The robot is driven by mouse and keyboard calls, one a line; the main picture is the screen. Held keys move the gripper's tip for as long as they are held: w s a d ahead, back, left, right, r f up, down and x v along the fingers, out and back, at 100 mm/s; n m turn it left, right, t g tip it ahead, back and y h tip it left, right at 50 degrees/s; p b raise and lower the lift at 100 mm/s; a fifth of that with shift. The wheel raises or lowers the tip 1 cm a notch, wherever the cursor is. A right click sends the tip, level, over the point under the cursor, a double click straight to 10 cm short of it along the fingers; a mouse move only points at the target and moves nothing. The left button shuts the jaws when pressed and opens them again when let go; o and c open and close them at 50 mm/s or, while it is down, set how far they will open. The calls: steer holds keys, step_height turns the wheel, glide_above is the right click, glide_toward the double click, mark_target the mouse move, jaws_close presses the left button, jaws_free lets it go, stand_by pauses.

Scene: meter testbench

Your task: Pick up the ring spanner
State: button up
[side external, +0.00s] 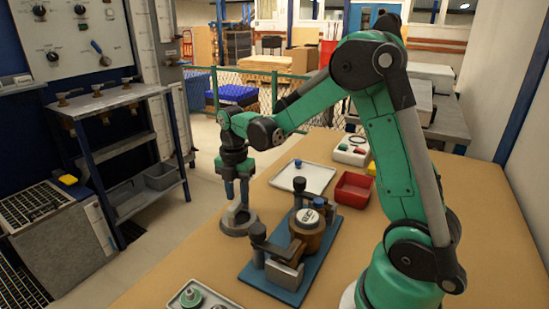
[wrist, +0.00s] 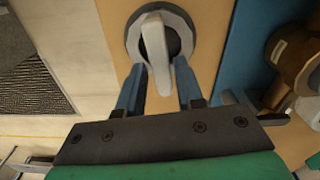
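A light grey bar, which looks like the ring spanner (wrist: 158,52), stands in or over a round grey holder (wrist: 133,38) with a dark centre. It points up towards the wrist camera. The holder also shows in the side external view (side external: 238,228), near the left edge of the bench. My gripper (wrist: 160,88) points down over the holder, with one blue finger on each side of the bar. The fingers look open, with small gaps beside the bar. In the side external view my gripper (side external: 237,195) hides most of the spanner; its ring end cannot be made out.
Just right of the holder is a blue plate (side external: 277,292) carrying a brass meter (side external: 307,222) and clamps. A white tray (side external: 315,178), a red bin (side external: 352,190) and a button box (side external: 351,150) stand farther back. Another tray (side external: 205,287) is in front. The bench edge is close on the left.

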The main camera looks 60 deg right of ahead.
mark_target(238, 200)
steer(key=shift+f, duration=2.25)
steer(key=shift+c, duration=0.2)
jaws_close()
